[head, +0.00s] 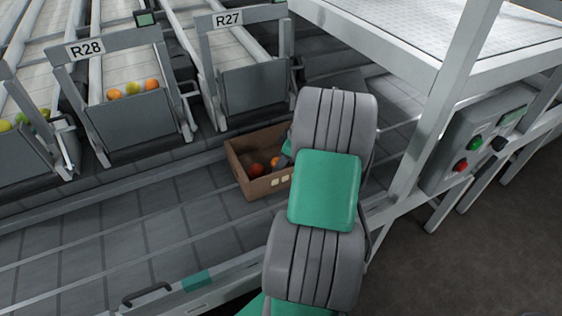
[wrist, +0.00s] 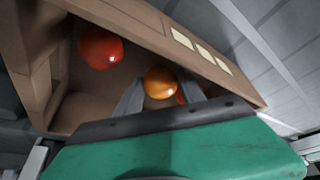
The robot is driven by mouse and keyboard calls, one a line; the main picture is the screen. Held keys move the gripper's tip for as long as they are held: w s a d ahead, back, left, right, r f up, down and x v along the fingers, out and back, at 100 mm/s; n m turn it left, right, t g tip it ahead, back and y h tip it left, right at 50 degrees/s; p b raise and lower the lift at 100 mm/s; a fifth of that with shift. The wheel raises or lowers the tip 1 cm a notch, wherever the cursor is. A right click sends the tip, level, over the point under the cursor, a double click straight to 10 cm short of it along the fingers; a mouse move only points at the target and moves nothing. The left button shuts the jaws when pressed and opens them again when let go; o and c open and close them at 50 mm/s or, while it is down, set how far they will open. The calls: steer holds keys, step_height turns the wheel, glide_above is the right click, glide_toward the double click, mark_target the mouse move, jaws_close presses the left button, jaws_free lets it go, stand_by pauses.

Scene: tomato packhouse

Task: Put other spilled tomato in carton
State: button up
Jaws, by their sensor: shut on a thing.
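The brown carton (head: 262,187) stands on the grey conveyor in the head view; its wall (wrist: 145,22) crosses the top of the wrist view. A red tomato (wrist: 101,47) lies in the carton and also shows in the head view (head: 256,170). My gripper (wrist: 160,92) is shut on an orange tomato (wrist: 160,82), held between the two grey fingers within the carton's walls. Whether it touches the carton floor I cannot tell. A sliver of another red tomato (wrist: 181,99) shows behind it. In the head view my arm hides the carton's right side and most of my gripper.
Chutes R28 (head: 125,125) and R27 (head: 255,88) end behind the conveyor; R28 holds several tomatoes. A white-framed table (head: 430,75) and control box (head: 478,140) stand right. The conveyor (head: 130,230) left of the carton is clear.

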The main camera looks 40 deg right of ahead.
steer(key=shift+f+b, duration=0.45)
steer(key=shift+f, duration=0.15)
steer(key=o, duration=1)
steer(key=c, duration=0.3)
steer(key=shift+r+p, duration=2.5)
steer(key=shift+r, duration=1.05)
